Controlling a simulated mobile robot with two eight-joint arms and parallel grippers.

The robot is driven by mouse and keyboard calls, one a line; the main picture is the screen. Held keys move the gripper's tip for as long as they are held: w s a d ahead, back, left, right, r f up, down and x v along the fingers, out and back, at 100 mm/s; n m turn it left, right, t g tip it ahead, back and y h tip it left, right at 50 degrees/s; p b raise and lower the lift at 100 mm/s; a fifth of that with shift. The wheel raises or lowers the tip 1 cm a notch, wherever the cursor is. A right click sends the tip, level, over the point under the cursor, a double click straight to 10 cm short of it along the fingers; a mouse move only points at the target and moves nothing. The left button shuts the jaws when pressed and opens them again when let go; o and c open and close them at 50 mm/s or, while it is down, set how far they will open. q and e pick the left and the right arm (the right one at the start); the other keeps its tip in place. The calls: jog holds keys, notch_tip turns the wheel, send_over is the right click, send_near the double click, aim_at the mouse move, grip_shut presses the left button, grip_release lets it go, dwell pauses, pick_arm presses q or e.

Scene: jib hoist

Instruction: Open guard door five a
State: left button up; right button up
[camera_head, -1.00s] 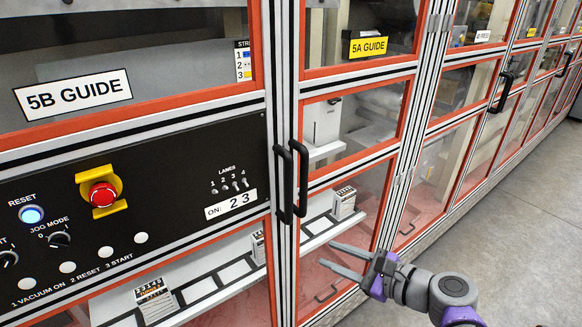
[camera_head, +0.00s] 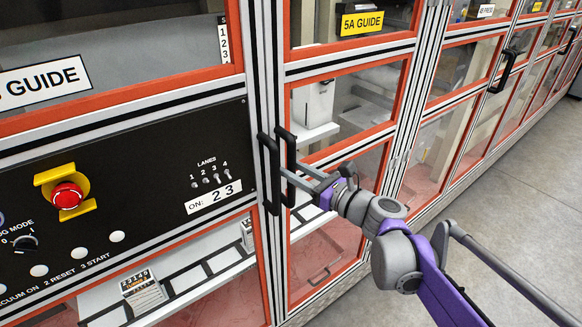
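Guard door five A (camera_head: 345,155) is a clear panel in an orange frame, with a yellow "5A GUIDE" label (camera_head: 362,22) at its top. It looks shut, flush with the frame. Its black vertical handle (camera_head: 287,145) is on the door's left edge, beside a second black handle (camera_head: 268,160) of the neighbouring 5B side. My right gripper (camera_head: 291,169) is at the 5A handle, its two fingers spread apart and pointing left. The fingertips overlap the handle in the picture; whether they touch it I cannot tell. My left gripper is out of view.
A black control panel (camera_head: 120,190) with a red stop button (camera_head: 68,196) and lane switches is at left. Through the glass, a white shelf holds small card stacks (camera_head: 143,287). More guard doors run to the back right. Grey floor (camera_head: 535,185) is clear at right.

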jog(key=shift+w+a, duration=0.4)
grip_shut()
dwell(1.3)
